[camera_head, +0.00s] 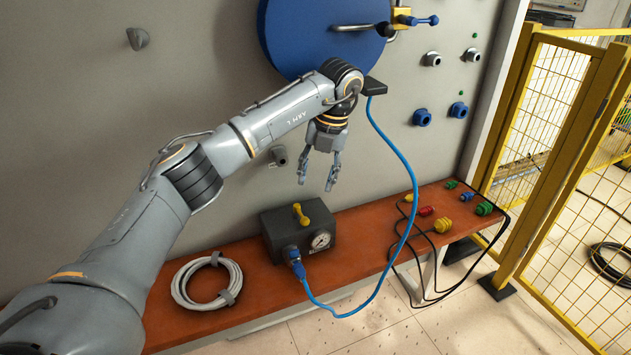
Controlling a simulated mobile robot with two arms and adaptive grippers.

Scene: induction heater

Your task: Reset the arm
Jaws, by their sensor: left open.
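My left arm comes in from the left and reaches across the picture in front of the grey wall panel (190,80). My left gripper (316,186) hangs from its end with the fingers pointing down. The fingers are apart with nothing between them. The gripper is above the black box with a gauge (322,240) and apart from it. My wrist overlaps the lower edge of the blue round door (310,35) in the picture; I cannot tell how near it is. My right arm and gripper are out of the picture.
A reddish-brown bench (370,238) runs along the wall. It bears a coiled grey cable (226,262) and several coloured connectors (443,225). A blue cable (410,175) hangs right of my gripper, down to the box. A yellow mesh fence (565,150) stands at the right.

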